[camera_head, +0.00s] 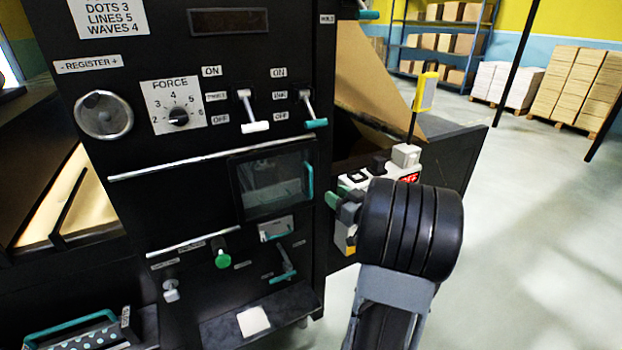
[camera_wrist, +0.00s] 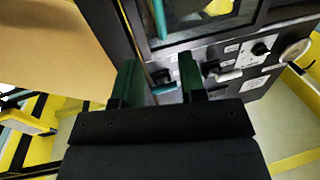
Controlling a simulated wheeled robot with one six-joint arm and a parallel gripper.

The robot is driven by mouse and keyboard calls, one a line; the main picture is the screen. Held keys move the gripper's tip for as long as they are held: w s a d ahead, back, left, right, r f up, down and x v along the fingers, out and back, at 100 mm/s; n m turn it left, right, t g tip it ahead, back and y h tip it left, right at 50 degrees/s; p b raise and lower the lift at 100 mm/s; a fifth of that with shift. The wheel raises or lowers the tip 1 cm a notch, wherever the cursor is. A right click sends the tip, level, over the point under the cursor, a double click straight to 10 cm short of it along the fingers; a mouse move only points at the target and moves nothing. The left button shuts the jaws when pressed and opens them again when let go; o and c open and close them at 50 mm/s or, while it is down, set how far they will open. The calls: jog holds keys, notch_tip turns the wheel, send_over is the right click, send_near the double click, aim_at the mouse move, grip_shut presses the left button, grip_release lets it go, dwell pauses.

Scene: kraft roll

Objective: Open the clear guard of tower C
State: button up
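The clear guard (camera_head: 273,182) is a dark-framed window on the black tower panel in the head view; it looks shut. Its upright teal handle (camera_head: 309,181) is on the right side. The guard also shows at the top of the wrist view (camera_wrist: 205,12), with the teal handle (camera_wrist: 160,18) at its left edge. My gripper (camera_head: 342,205) is just right of the panel's edge, near the handle's height. In the wrist view my gripper (camera_wrist: 158,62) has two dark fingers spread apart with nothing held. I cannot tell whether it touches the panel. No tower letter is readable.
Above the guard are a white lever (camera_head: 253,112), a teal lever (camera_head: 310,108) and a force dial (camera_head: 178,115). Below it are a green knob (camera_head: 222,258) and a ledge (camera_head: 225,326). A white box with a red display (camera_head: 409,178) stands behind my gripper. Floor at right is clear.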

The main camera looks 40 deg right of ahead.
aim_at(312, 179)
jog(key=w, duration=0.4)
jog(key=w+p, duration=0.1)
jog(key=w, duration=0.6)
jog(key=shift+w+a+p, duration=0.35)
jog(key=shift+c, duration=0.3)
grip_shut()
